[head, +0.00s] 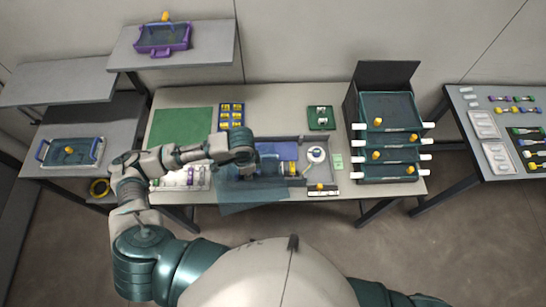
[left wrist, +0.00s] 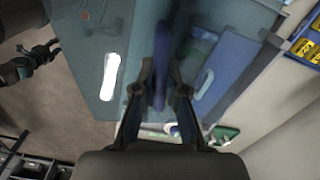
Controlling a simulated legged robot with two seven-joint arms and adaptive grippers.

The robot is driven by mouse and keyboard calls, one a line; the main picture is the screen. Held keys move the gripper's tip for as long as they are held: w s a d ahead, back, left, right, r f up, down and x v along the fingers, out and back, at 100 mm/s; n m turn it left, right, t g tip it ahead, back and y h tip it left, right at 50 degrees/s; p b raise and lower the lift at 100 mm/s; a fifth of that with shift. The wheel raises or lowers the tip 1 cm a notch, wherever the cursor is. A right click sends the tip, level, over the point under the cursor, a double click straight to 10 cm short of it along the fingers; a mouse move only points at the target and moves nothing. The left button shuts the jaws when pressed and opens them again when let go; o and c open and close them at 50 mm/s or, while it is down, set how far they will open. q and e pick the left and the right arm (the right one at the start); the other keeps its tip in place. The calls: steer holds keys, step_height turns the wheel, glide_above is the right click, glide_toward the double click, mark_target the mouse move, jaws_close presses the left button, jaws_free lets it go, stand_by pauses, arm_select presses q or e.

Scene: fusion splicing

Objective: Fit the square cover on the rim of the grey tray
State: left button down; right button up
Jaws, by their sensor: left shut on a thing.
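The square cover (head: 240,194) is a see-through blue-teal sheet at the front edge of the middle table in the head view. It overlaps the left front part of the grey tray (head: 303,143). My left gripper (head: 246,166) is above the cover, shut on its blue bar-like handle. In the left wrist view, the left gripper (left wrist: 160,88) has its fingers on both sides of the handle (left wrist: 160,60), and the cover (left wrist: 105,45) spreads out around it. Whether the cover touches the rim cannot be told. A dark gripper (left wrist: 42,55), seemingly my right one, shows at the left there; its jaws are unclear.
The tray holds a white spool (head: 315,155) and blue and yellow parts. A green mat (head: 182,128) and a box of yellow items (head: 231,115) lie behind. A dark tiered rack (head: 388,172) stands at the right. Bare table lies between the green board (head: 321,118) and the yellow items.

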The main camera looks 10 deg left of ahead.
mark_target(270, 149)
arm_select(q)
steer(key=s+m, duration=0.1)
steer(key=s+f+m, duration=0.1)
steer(key=shift+s+d, duration=0.1)
steer(key=shift+s, duration=0.2)
steer(key=shift+d+m, duration=0.1)
steer(key=shift+m, duration=0.3)
steer(key=w+d, duration=0.1)
steer(key=w, duration=0.4)
steer(key=w+d+f, duration=0.1)
steer(key=w, duration=0.4)
steer(key=w+d+p, duration=0.1)
steer(key=w+d, duration=0.1)
steer(key=w, duration=0.3)
steer(key=shift+f, duration=0.4)
step_height(270, 149, down, 3)
steer(key=shift+a+f, duration=0.1)
steer(key=shift+a, duration=0.05)
steer(key=shift+f, duration=0.1)
arm_select(e)
steer(key=shift+r, duration=0.75)
arm_select(q)
steer(key=c, duration=1.2)
jaws_free()
